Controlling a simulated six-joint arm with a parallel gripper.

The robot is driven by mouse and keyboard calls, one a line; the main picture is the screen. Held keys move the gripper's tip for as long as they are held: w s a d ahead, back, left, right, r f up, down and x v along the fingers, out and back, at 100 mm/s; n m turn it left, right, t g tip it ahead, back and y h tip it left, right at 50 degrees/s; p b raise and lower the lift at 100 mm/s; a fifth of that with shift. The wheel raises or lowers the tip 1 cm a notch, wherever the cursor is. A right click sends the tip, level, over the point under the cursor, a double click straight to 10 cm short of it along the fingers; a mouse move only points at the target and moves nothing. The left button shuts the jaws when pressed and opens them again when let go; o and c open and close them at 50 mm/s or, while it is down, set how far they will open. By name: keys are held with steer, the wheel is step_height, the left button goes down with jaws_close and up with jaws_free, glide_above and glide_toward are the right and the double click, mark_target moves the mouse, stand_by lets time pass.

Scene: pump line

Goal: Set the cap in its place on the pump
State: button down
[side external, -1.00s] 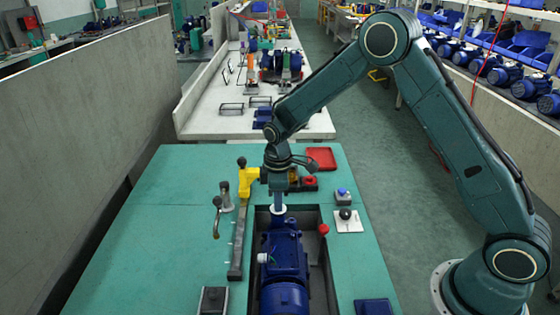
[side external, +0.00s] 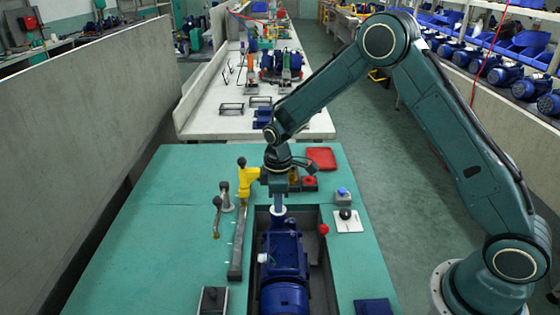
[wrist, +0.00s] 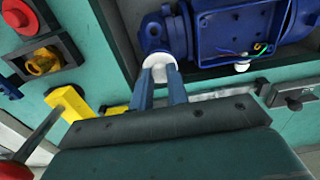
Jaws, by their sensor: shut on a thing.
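The pump (side external: 284,262) is a blue body with a motor, lying in a recess of the green bench; it also shows in the wrist view (wrist: 205,32). My gripper (side external: 278,205) points straight down over the pump's far end. In the wrist view, my gripper (wrist: 159,84) is shut on the white round cap (wrist: 158,62), with a finger on either side. The cap (side external: 277,211) is at the pump's end flange; I cannot tell whether it touches the pump or hovers just above. The seat under it is hidden.
A yellow clamp (side external: 247,178) stands close left of my gripper. A tap-like lever (side external: 217,215) is farther left. A red tray (side external: 321,159), a black knob on a white plate (side external: 346,215) and a red knob (side external: 323,229) are to the right. The bench's left side is clear.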

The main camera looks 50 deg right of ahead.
steer(key=c, duration=1.3)
jaws_free()
steer(key=shift+r, duration=0.2)
steer(key=shift+r, duration=2.8)
